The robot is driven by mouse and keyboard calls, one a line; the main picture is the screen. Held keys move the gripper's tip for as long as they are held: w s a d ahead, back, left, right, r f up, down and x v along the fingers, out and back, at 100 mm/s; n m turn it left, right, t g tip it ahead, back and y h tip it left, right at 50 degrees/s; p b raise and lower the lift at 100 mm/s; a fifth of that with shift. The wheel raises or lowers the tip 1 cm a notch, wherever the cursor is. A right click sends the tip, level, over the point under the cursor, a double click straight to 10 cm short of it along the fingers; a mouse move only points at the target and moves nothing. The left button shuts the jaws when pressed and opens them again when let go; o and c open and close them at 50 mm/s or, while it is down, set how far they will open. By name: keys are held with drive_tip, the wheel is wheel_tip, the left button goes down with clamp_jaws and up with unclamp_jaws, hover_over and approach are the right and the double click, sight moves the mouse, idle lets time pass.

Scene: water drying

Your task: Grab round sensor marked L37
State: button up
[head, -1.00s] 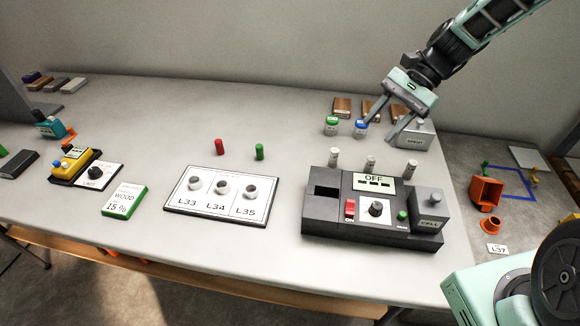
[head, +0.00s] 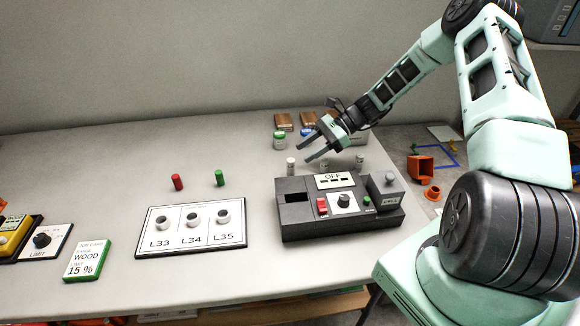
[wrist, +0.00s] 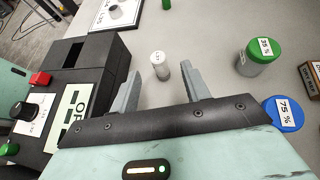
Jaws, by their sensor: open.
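Small round white sensors stand behind the dark machine (head: 335,222) in the head view. The left one (head: 291,166) is nearest my gripper. My gripper (head: 303,152) is open and empty, just above and to the right of that sensor in the picture. In the wrist view a single white sensor (wrist: 160,68) with a small label shows between the tips of my open gripper. The fingers do not appear to touch it. Its label is too small to read surely. Another sensor (head: 360,161) stands behind the machine's right side; one between is partly hidden.
The machine stands close to the sensors. Green-capped (wrist: 262,50) and blue-capped (wrist: 284,113) jars are to the right in the wrist view. Brown blocks (head: 283,121) lie at the back.

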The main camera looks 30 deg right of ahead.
sight(292, 160)
drive_tip(key=x, duration=0.2)
drive_tip(key=shift+w+a+f, duration=0.1)
drive_tip(key=shift+a+f, duration=0.05)
drive_tip(key=shift+a, duration=0.2)
drive_tip(key=p+x, duration=0.1)
drive_tip(key=x, duration=0.3)
drive_tip(key=shift+a, duration=0.2)
drive_tip(key=shift+a+f, duration=0.15)
drive_tip(key=shift+a, duration=0.3)
clamp_jaws()
